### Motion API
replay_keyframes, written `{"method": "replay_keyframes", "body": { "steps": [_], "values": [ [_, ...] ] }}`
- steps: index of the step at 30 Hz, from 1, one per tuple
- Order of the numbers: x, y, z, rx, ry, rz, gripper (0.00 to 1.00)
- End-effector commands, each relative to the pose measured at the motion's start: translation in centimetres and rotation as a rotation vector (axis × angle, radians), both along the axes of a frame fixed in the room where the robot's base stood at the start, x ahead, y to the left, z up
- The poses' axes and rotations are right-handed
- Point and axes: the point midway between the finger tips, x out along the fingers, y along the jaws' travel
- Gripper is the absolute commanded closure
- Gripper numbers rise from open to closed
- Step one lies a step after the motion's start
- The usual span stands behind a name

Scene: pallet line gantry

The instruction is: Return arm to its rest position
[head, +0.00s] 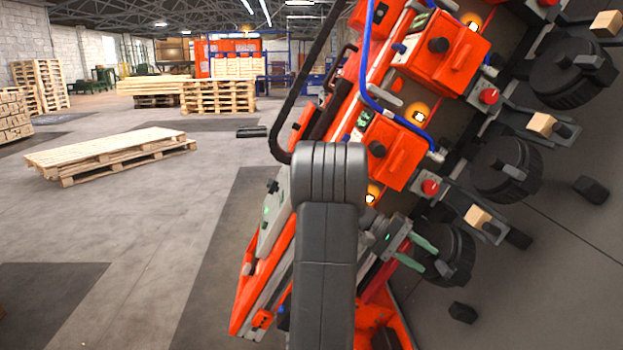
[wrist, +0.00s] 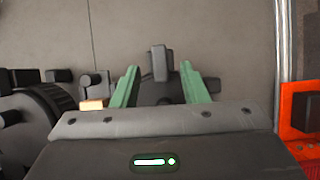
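My gripper (head: 418,253) shows its two green fingers in front of the lowest black wheel (head: 458,262) of the orange machine. In the wrist view the green fingers of my gripper (wrist: 158,88) stand wide apart. A dark wheel with an upright grey handle (wrist: 159,63) shows between and beyond them. I cannot tell whether the fingers touch the wheel; nothing looks clamped. My dark grey arm (head: 325,240) fills the lower middle of the head view and hides part of the machine.
The orange machine (head: 440,60) crowds the right side, with red buttons and a blue hose (head: 366,60). More black wheels (head: 503,168) and wooden blocks (head: 478,217) line its right edge. A low pallet stack (head: 110,152) lies on the left floor, with open floor around it.

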Motion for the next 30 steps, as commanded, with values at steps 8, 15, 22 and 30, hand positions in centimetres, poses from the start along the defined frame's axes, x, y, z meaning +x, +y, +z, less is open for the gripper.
{"method": "replay_keyframes", "body": {
  "steps": [8,15,22,30],
  "values": [
    [-1.5,-2.9,-1.6,0.0,0.0,-0.001,0.6],
    [-1.7,-3.3,-1.7,-0.001,0.008,0.005,0.6],
    [-1.6,-3.3,-1.7,-0.001,0.008,0.005,0.6],
    [-0.5,-1.2,-0.4,0.0,-0.001,0.004,0.6]
  ]
}}
